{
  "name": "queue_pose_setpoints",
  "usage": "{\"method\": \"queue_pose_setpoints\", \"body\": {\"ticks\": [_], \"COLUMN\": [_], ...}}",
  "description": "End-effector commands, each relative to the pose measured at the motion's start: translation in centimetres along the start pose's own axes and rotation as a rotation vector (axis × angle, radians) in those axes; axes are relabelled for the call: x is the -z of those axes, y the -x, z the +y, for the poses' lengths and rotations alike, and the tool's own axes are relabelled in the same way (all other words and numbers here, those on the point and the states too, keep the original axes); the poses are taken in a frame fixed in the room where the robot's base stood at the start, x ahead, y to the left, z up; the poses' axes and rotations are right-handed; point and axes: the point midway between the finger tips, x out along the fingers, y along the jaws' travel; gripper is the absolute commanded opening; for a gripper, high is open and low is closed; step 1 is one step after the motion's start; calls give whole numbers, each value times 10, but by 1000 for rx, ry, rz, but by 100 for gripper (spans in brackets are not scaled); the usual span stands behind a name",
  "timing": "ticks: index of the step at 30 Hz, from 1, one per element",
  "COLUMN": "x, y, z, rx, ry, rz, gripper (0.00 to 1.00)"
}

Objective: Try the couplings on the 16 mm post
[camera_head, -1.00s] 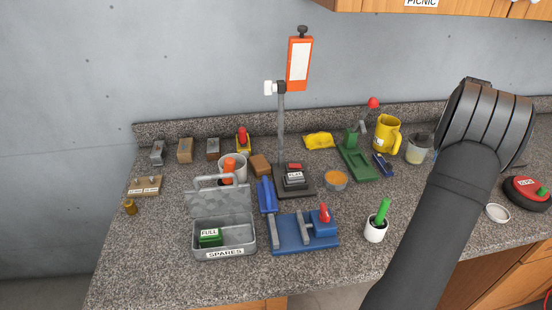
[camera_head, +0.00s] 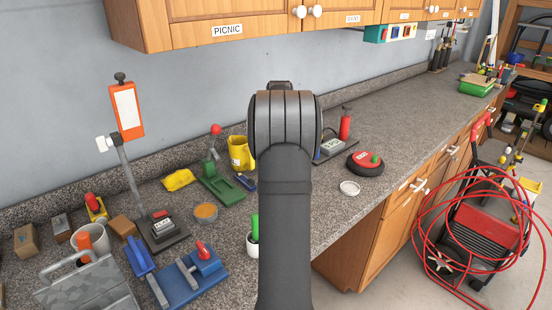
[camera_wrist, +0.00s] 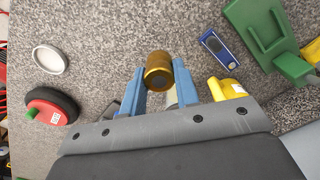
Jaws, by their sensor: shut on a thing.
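A brass-coloured cylindrical coupling (camera_wrist: 158,72) is between the blue fingers of my gripper (camera_wrist: 158,78) in the wrist view. The fingers are shut on it, one on each side, and its dark round end faces the camera. It is held over the grey speckled counter; its height cannot be told. In the head view my own arm hides the gripper and coupling. I cannot make out the 16 mm post in either current view.
A white lid (camera_head: 349,188) and red-and-black round object (camera_head: 366,164) lie right. The counter beyond is mostly clear.

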Motion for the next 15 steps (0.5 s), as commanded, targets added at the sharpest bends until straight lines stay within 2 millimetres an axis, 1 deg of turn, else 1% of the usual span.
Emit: {"method": "queue_pose_setpoints", "body": {"ticks": [1,2,3,5,6,8,9,11,12,14,15], "x": [-4,-7,-12,-20,-27,-38,-46,-60,-69,-85,-96], "y": [8,12,18,26,32,40,46,54,59,67,72], "z": [-24,-38,-57,-85,-103,-130,-147,-173,-190,-214,-230], "rx": [0,0,-1,-1,-1,-1,-1,-1,-1,-2,-2], "ry": [84,140,218,338,419,540,623,747,831,959,1044], "rz": [3,3,4,4,3,2,3,3,2,3,3], "gripper": [0,0,0,0,0,0,0,0,0,0,0]}}
